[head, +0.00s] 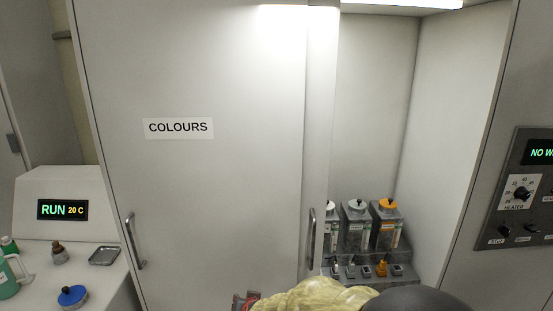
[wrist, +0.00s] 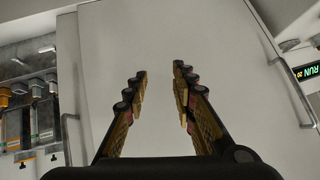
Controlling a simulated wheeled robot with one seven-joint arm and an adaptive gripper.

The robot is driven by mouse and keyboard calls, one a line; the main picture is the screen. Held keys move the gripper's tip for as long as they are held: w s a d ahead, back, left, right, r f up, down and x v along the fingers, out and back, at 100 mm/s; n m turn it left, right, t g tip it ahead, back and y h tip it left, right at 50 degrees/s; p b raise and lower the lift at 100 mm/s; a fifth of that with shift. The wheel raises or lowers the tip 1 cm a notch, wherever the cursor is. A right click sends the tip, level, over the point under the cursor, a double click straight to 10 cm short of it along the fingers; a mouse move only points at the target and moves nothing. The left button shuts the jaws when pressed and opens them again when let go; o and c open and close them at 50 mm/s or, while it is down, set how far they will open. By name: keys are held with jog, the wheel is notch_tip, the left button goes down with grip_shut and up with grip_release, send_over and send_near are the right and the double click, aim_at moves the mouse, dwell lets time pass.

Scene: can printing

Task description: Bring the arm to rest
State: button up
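My gripper (wrist: 158,95) shows in the wrist view with its two dark and yellow fingers apart. Nothing is between the fingers, and a plain pale cabinet door lies beyond them. In the head view a yellowish part of my arm and a dark rounded part show at the bottom edge. A small piece of my gripper (head: 246,301) shows there too, in front of the lower part of the door, mostly cut off by the frame.
A sliding door (head: 190,190) labelled COLOURS has two handles. Right of it, an open bay holds several ink dispensers (head: 386,225). A control panel (head: 520,190) is at far right.

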jog(key=s+d+r+n+g+b, duration=0.1)
jog(key=s+d+r+g, duration=0.2)
jog(key=s+d, duration=0.6)
jog(key=s+d+r+n+g, duration=0.1)
jog(key=s+d+r+g, duration=0.25)
jog(key=s, duration=0.95)
jog(key=s+d+r+m+t+h+b, duration=0.1)
jog(key=s+d+r, duration=0.3)
jog(key=d, duration=0.4)
jog(key=s+d+r+t+h, duration=0.2)
jog(key=s+d+r, duration=0.2)
jog(key=d, duration=0.4)
jog(key=shift+s+m+b, duration=0.4)
jog(key=shift+s, duration=0.5)
